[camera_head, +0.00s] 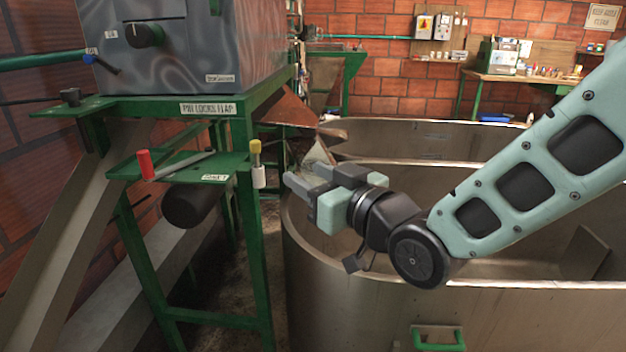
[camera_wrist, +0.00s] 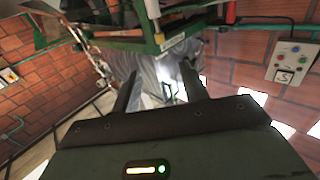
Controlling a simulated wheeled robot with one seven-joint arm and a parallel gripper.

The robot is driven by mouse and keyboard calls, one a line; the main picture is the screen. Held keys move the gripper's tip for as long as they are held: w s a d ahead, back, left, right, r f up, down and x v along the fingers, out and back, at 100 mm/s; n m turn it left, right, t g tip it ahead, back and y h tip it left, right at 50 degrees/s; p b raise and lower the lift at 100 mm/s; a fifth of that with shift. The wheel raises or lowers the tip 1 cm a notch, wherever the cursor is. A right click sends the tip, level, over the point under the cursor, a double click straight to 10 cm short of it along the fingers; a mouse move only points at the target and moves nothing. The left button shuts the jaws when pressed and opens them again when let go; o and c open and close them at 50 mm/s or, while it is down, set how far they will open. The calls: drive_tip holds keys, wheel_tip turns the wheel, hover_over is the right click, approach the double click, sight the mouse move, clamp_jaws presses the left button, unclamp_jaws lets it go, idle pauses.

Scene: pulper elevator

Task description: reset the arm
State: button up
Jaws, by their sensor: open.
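My gripper (camera_head: 304,184) is at the end of my pale green arm, which reaches in from the right in the head view. It hangs above the near left rim of a large round metal tank (camera_head: 345,308). In the wrist view my gripper (camera_wrist: 160,85) shows two dark fingers spread apart with nothing between them. In the head view the fingertips point left, toward a green stand (camera_head: 250,225), and are a little to the right of a white holder with a yellow-topped piece (camera_head: 257,165). They look apart from it.
A grey machine (camera_head: 190,50) with a black knob stands on the green stand. A red cylinder (camera_head: 145,164) stands on its lower shelf. A metal chute (camera_head: 60,230) slopes down at the left. A workbench (camera_head: 520,78) is at the back right. The tank interior below my arm looks open.

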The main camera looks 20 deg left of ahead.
idle(0.4)
drive_tip(key=s+d+m+g+h+p, duration=0.1)
drive_tip(key=s+d+g+h+p, duration=0.2)
drive_tip(key=d, duration=0.7)
drive_tip(key=s+d+m+g+h+p, duration=0.1)
drive_tip(key=s+d+g+h+p, duration=0.2)
drive_tip(key=s+d+h, duration=0.4)
drive_tip(key=s+d+m+g+h+p, duration=0.2)
drive_tip(key=s+d+g+h+p, duration=0.1)
drive_tip(key=s+d, duration=0.8)
drive_tip(key=d+h+p, duration=0.1)
drive_tip(key=d, duration=0.1)
drive_tip(key=shift+d+f+h, duration=0.2)
drive_tip(key=shift+d+h, duration=0.1)
drive_tip(key=shift+h, duration=0.1)
drive_tip(key=shift+w, duration=0.1)
drive_tip(key=shift+c, duration=0.3)
drive_tip(key=shift+c, duration=0.5)
drive_tip(key=shift+a, duration=0.15)
